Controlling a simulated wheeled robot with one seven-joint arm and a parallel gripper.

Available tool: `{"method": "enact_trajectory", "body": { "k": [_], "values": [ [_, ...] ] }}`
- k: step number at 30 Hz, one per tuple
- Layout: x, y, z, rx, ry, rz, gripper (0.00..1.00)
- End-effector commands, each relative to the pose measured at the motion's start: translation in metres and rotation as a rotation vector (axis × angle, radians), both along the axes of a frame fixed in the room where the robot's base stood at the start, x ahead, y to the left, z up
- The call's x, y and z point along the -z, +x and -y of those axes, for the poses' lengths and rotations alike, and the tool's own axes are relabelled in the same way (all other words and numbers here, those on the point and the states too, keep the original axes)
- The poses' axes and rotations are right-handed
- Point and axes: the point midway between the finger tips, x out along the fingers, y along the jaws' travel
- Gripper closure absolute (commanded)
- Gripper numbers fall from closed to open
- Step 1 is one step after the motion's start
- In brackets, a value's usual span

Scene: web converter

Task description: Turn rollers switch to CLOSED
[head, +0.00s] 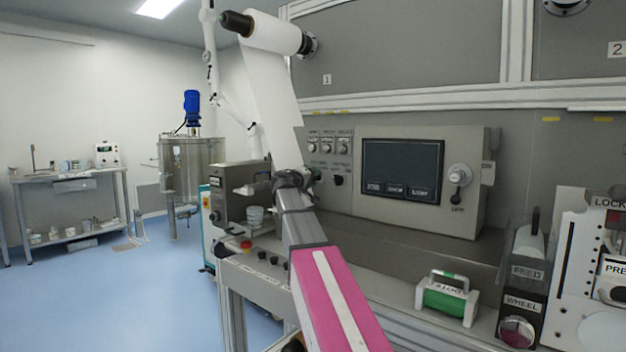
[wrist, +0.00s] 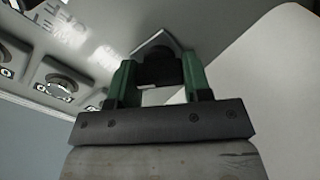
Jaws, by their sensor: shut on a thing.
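My gripper (head: 308,180) reaches to the lower left part of the grey control panel (head: 345,200). In the wrist view its two green fingers (wrist: 158,80) stand either side of a black switch knob (wrist: 157,66) and are shut on it. A pale, pointed plate shows behind the knob. Some pale lettering lies on the panel left of the knob, too blurred and cut off to read, so I cannot tell its set position. In the head view my arm and gripper hide the held knob.
Another black knob (head: 338,180) sits just right of my gripper, below several round switches (head: 328,145). A dark screen (head: 402,170) is farther right. A white web (head: 272,100) hangs from a roll above my gripper. A green-and-white device (head: 447,298) stands on the ledge.

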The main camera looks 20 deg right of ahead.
Motion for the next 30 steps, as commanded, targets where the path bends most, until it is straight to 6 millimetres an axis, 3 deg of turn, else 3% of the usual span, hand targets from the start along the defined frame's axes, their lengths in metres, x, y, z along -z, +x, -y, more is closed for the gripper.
{"method": "enact_trajectory", "body": {
  "k": [18, 19, 21, 30],
  "values": [
    [0.0011, -0.0009, -0.0001, 0.001, 0.027, 0.036, 0.79],
    [0.0011, -0.0009, -0.0001, 0.001, 0.027, 0.036, 0.49],
    [0.0009, -0.0008, -0.0002, 0.0, 0.027, 0.036, 0.3],
    [0.0004, -0.0012, -0.0011, 0.0, 0.024, 0.035, 0.3]
  ]
}}
